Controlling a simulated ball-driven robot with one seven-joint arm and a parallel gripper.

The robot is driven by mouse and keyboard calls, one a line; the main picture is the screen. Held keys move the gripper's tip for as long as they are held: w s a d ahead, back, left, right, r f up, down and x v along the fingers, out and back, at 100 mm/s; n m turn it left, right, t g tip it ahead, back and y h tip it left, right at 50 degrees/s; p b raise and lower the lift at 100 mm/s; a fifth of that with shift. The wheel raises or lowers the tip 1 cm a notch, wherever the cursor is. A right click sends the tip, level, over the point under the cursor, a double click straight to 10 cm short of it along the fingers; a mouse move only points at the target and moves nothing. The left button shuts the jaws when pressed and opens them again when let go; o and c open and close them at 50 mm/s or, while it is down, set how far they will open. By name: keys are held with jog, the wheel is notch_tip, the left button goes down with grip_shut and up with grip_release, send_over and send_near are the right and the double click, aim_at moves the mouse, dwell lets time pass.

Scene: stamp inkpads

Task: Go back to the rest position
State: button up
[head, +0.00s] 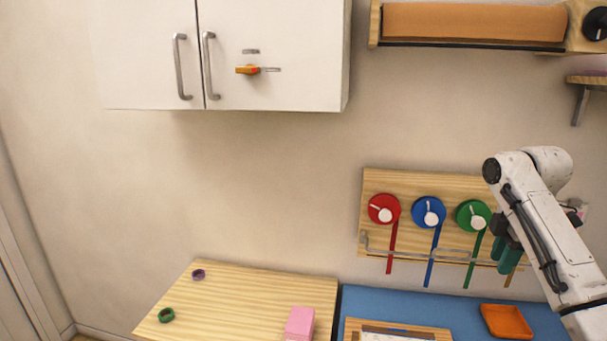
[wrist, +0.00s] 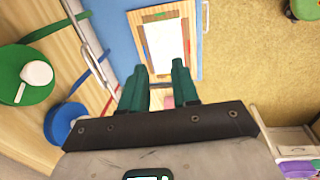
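My gripper (head: 506,255) hangs at the right of the head view, in front of the wooden board (head: 410,178) on the wall. It points down, above the level of the blue mat. In the wrist view my gripper (wrist: 158,78) shows two green fingers standing apart with nothing held between them. A wooden frame with white paper (wrist: 168,42) lies below and beyond the fingertips. A pink block is partly hidden behind the fingers in the wrist view; a pink block (head: 300,323) also shows in the head view on the wooden tabletop.
The board carries red (head: 378,203), blue (head: 424,206) and green (head: 464,210) dials with hanging strips, close left of my arm. An orange tray (head: 507,321) lies on the blue mat (head: 460,306). Purple (head: 198,274) and green (head: 166,315) rings lie on the tabletop (head: 250,295). A cabinet (head: 270,90) hangs above.

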jog(key=s+a+f+m+y+b, duration=0.1)
jog(key=s+a+f+m+y, duration=0.15)
jog(key=a+f, duration=1.15)
jog(key=s+a+f+m+b, duration=0.1)
jog(key=s+a+f+m, duration=0.4)
jog(key=s+f, duration=0.7)
jog(key=s+a+f+m+b, duration=0.1)
jog(key=s+f+m, duration=0.1)
jog(key=s+f, duration=0.3)
jog(key=s+a+f+m, duration=0.2)
jog(key=s+f, duration=0.1)
jog(key=s, duration=0.5)
jog(key=s+d+m+h+b, duration=0.1)
jog(key=s+d+m+h, duration=0.1)
jog(key=s, duration=1.2)
jog(key=shift+d+f+m, duration=0.15)
jog(key=shift+d+m, duration=0.5)
jog(key=shift+m, duration=0.4)
